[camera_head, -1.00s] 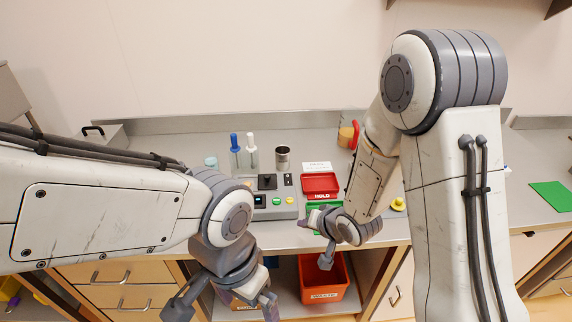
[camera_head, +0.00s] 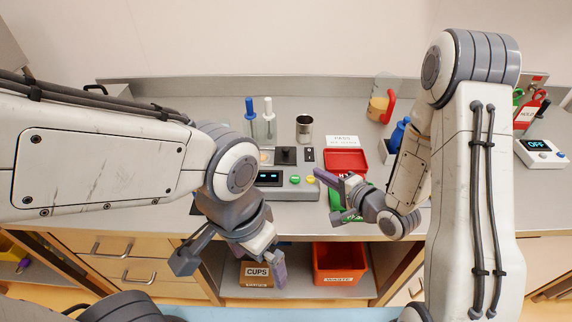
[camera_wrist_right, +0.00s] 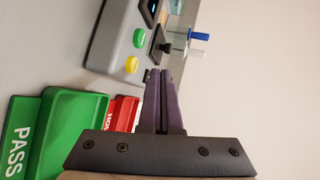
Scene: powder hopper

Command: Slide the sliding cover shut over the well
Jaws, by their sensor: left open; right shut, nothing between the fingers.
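The grey device (camera_head: 285,192) stands on the bench, with a small screen and green and yellow buttons on its front. A black square plate with a knob (camera_head: 285,155), apparently the sliding cover, sits on its top; its dark knob shows in the right wrist view (camera_wrist_right: 166,46). A pale round spot (camera_head: 264,157), perhaps the well, lies left of the plate, partly hidden by my left arm. My right gripper (camera_head: 319,174) is shut and empty near the device's right end; its fingers show in the wrist view (camera_wrist_right: 160,72). My left gripper (camera_head: 234,266) is open and empty, low before the bench edge.
A metal cup (camera_head: 304,128) and blue- and white-handled tools (camera_head: 259,122) stand behind the device. A red tray (camera_head: 345,160) and a green PASS tray (camera_wrist_right: 65,130) lie right of it. An orange bin (camera_head: 338,264) and a CUPS box (camera_head: 257,273) sit below.

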